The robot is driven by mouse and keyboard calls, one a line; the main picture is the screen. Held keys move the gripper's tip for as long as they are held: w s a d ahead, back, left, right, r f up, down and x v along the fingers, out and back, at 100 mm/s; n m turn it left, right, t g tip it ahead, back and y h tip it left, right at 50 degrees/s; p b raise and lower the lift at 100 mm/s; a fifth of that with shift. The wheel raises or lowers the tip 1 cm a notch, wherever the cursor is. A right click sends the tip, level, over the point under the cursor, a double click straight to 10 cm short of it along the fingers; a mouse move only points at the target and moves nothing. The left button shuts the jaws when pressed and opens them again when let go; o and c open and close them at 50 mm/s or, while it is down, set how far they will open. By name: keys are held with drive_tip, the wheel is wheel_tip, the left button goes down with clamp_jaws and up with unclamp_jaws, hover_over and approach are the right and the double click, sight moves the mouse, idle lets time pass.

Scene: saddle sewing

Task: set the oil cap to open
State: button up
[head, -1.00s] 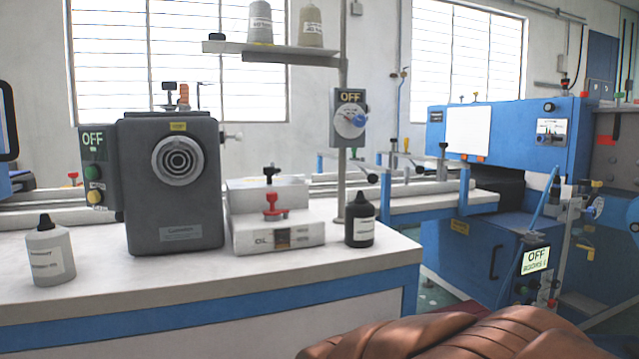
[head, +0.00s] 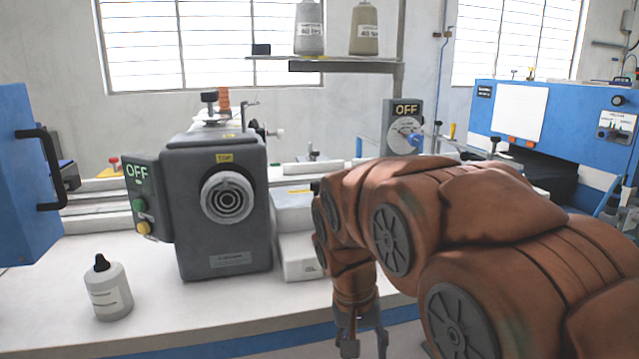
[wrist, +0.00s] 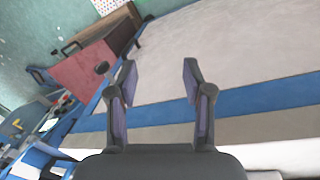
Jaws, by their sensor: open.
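The white oil block (head: 303,268) stands on the bench just right of the grey sewing machine head. Only its left part shows in the head view; my arm covers the rest, and the red oil cap is hidden. My gripper (head: 366,347) hangs down at the bench's front edge, in front of the oil block. In the wrist view my gripper (wrist: 159,78) has its two fingers apart with nothing between them. The wrist view shows neither the oil block nor the cap.
The grey machine (head: 225,205) has an OFF panel (head: 140,185). A white bottle (head: 107,290) stands at the left of the bench. A shelf (head: 340,66) holds thread cones. A dial box (head: 404,130) reads OFF. The blue bench edge (wrist: 190,112) crosses the wrist view.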

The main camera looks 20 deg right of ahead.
drive_tip(key=w+a+r+m+t+h+p, duration=0.1)
drive_tip(key=w+a+r+m+t+p, duration=0.1)
drive_tip(key=w+r+p, duration=0.7)
drive_tip(key=w+a+r+m+t+p, duration=0.2)
drive_tip(key=w+r+p, duration=0.3)
drive_tip(key=w+r, duration=0.7)
drive_tip(key=shift+s+d+p+x, duration=0.1)
drive_tip(key=shift+s+p+x, duration=0.15)
drive_tip(key=shift+x, duration=0.7)
drive_tip(key=shift+s+d+p+x, duration=0.15)
drive_tip(key=shift+p+x, duration=0.1)
drive_tip(key=shift+x, duration=0.65)
drive_tip(key=shift+s+d+p+x, duration=0.15)
drive_tip(key=shift+p+x, duration=0.1)
drive_tip(key=shift+x, duration=0.7)
drive_tip(key=shift+f, duration=0.1)
clamp_jaws()
